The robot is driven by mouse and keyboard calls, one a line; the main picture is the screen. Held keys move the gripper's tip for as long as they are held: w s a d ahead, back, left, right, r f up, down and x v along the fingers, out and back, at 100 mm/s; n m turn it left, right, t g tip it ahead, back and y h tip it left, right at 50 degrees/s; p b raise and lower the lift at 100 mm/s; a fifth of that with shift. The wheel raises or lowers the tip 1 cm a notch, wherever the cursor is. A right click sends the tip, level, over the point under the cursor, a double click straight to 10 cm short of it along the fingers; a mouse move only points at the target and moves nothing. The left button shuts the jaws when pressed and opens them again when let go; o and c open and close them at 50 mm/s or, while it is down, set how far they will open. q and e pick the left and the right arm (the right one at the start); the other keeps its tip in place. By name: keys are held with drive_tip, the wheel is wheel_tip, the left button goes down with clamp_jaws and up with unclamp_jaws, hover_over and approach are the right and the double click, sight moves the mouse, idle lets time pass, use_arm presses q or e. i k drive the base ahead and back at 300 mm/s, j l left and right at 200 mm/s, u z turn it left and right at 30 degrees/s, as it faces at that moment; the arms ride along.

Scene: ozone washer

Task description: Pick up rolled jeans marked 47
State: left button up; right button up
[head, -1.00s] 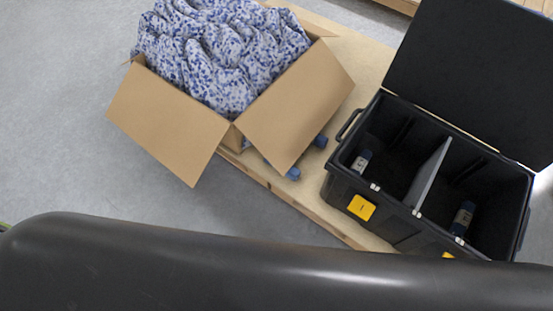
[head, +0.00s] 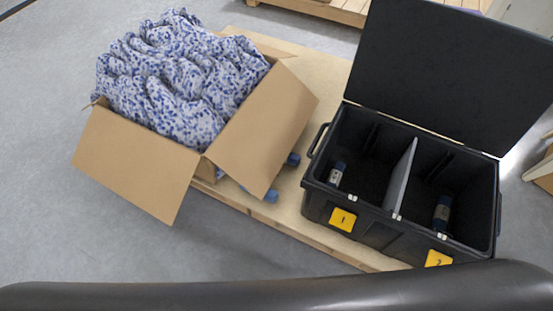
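Dark blue rolls, seemingly rolled jeans, show in the head view. One roll with a pale label (head: 337,174) lies in compartment 1 of the black bin. Another labelled roll (head: 442,213) lies in compartment 2. Ends of further blue rolls (head: 271,196) (head: 293,159) stick out from behind the cardboard box's front flap, which hides the rest of them. The labels are too small to read, so I cannot tell which is 47. Neither gripper is in view.
The open cardboard box (head: 134,170) holds a heap of blue-spotted white fabric (head: 180,75). It stands on a wooden platform beside the black two-compartment bin (head: 375,235), whose lid (head: 445,70) is raised. A divider (head: 403,178) splits the bin. Grey floor (head: 45,60) is clear at left.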

sight(293, 159)
drive_tip(key=i+j, duration=0.15)
drive_tip(key=j, duration=0.15)
drive_tip(key=i+j+z, duration=0.1)
drive_tip(key=j, duration=0.25)
drive_tip(key=i+j, duration=0.2)
drive_tip(key=i+j+z, duration=0.1)
drive_tip(key=j, duration=0.3)
drive_tip(key=i+j, duration=0.15)
drive_tip(key=j, duration=0.2)
drive_tip(key=z, duration=0.05)
